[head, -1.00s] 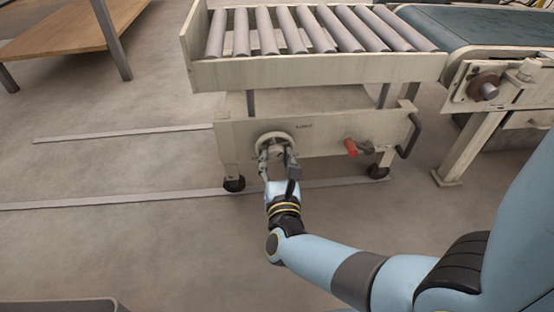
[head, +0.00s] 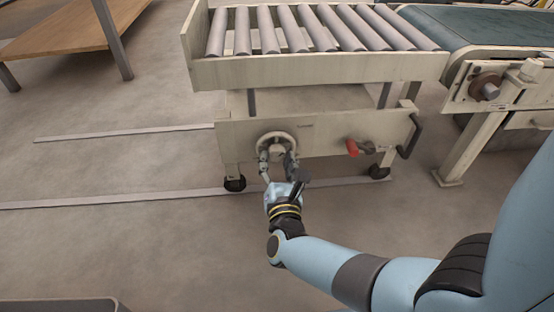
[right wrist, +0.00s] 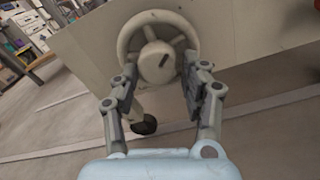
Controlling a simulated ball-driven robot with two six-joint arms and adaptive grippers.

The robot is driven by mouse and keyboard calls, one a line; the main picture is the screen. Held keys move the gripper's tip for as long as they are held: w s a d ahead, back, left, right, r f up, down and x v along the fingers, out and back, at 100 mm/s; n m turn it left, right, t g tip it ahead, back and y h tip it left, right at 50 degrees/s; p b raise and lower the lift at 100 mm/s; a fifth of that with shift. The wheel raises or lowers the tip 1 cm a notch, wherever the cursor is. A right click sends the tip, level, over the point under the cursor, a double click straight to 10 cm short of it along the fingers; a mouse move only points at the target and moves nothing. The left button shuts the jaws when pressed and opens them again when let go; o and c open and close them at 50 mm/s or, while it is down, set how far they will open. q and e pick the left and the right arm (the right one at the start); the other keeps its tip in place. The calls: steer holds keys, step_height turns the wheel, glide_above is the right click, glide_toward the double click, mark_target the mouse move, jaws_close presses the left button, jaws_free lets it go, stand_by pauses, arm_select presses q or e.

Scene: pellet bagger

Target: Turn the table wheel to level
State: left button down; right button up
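The table wheel (head: 277,145) is a pale, spoked handwheel on the front panel of the roller table (head: 330,71). In the right wrist view the wheel's round hub (right wrist: 157,63) has a dark slot-like mark, and rim and spokes show around it. My right gripper (head: 276,159) is at the lower part of the wheel. Its fingers (right wrist: 159,72) are apart, one on each side of the hub in the picture, and nothing is held between them. I cannot tell whether the right finger touches the rim. My left gripper is out of view.
A red-knobbed handle (head: 353,147) sits right of the wheel, and a dark bar handle (head: 411,136) is at the panel's end. A belt conveyor (head: 485,28) adjoins at right. A wooden table (head: 75,35) stands back left. The floor at left is open, with metal strips.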

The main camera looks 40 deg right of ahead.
steer(key=shift+o, duration=1)
steer(key=shift+w+r, duration=0.1)
steer(key=shift+r, duration=0.05)
steer(key=shift+r, duration=0.1)
step_height(320, 180, up, 10)
